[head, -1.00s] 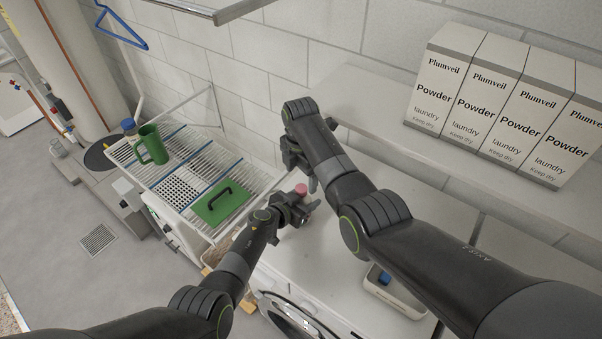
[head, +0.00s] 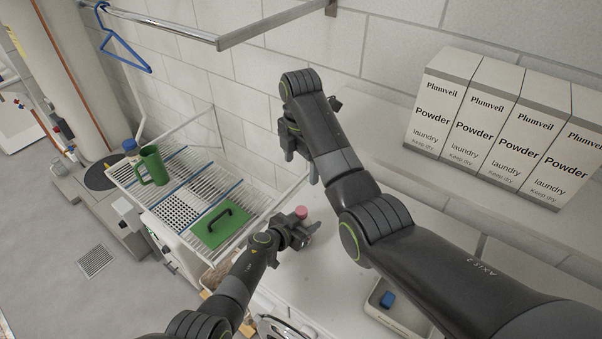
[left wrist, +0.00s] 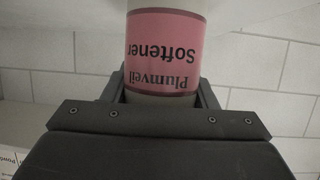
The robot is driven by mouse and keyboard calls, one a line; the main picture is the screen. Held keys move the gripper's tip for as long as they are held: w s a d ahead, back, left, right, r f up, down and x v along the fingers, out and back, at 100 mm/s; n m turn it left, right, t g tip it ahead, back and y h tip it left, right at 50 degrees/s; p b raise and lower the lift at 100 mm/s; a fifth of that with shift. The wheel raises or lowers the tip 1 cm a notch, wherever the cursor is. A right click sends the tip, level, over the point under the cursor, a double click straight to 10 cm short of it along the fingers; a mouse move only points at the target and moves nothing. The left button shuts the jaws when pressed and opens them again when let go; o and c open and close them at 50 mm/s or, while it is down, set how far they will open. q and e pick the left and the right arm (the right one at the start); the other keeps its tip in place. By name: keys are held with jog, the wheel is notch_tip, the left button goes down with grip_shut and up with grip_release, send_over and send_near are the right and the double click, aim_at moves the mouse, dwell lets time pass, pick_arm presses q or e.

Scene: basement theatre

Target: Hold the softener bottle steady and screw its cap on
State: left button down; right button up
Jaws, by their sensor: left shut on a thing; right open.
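The softener bottle (left wrist: 165,50) has a pink label reading "Plumveil Softener", upside down in the left wrist view. My left gripper (head: 302,234) is shut on the bottle, its fingers on both sides of it. In the head view the gripper hides most of the bottle, which is over the white worktop. My right gripper (head: 301,165) is open and empty, above and apart from the cap.
A green mug (head: 153,166) and a green board with a black handle (head: 220,223) are on the wire rack at left. Several powder boxes (head: 480,128) stand on the shelf at right. A tray with a blue item (head: 388,299) sits lower right. A metal rail (head: 228,42) crosses above.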

pick_arm(q)
jog(key=shift+c, duration=2.4)
grip_release()
jog(key=v, duration=1.7)
jog(key=shift+p, duration=0.35)
jog(key=shift+s+a, duration=0.1)
jog(key=shift+a, duration=0.05)
